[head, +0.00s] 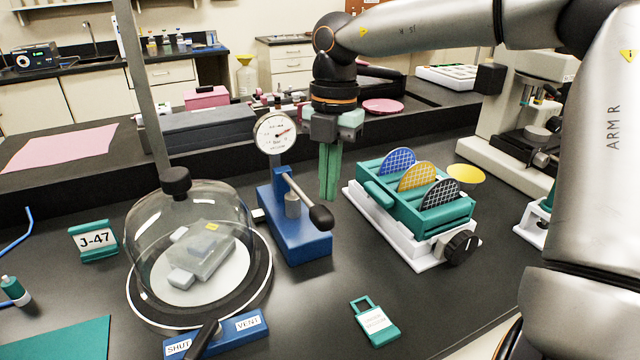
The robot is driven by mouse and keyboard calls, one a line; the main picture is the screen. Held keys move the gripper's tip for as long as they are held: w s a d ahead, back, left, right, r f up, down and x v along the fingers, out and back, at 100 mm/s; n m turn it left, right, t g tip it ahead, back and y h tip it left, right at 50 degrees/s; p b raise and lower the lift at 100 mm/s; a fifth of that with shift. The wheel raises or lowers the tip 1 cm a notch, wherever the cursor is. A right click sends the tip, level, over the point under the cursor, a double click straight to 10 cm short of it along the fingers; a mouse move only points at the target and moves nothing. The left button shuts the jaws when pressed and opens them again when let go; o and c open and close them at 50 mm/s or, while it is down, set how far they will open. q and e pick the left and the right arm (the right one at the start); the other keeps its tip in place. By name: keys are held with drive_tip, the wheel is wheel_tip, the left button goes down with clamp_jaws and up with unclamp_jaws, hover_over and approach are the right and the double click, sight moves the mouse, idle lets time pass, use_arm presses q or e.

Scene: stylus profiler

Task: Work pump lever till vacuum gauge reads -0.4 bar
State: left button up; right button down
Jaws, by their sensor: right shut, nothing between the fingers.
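The vacuum pump has a blue base (297,238) and a lever (303,196) that slopes down toward the front right and ends in a black knob (321,217). The round white vacuum gauge (275,133) stands on a post at its back. My left gripper is not in view.
A glass bell jar (143,235) stands left of the pump. A blue SHUT/VENT valve (229,338) is in front. A teal wafer holder (447,215) with several discs stands right of my gripper. A teal tag (375,323) lies in front. The bench between pump and holder is clear.

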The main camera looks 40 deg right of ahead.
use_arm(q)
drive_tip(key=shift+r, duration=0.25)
use_arm(e)
drive_tip(key=shift+w+d+r, duration=0.1)
drive_tip(key=shift+d, duration=0.15)
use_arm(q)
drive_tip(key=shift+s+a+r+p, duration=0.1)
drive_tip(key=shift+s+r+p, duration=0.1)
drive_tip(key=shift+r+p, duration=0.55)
use_arm(e)
wheel_tip(320, 180, up, 12)
drive_tip(key=d, duration=0.1)
drive_tip(key=shift+w+r, duration=0.25)
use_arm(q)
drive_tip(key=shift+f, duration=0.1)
use_arm(e)
drive_tip(key=shift+d, duration=0.1)
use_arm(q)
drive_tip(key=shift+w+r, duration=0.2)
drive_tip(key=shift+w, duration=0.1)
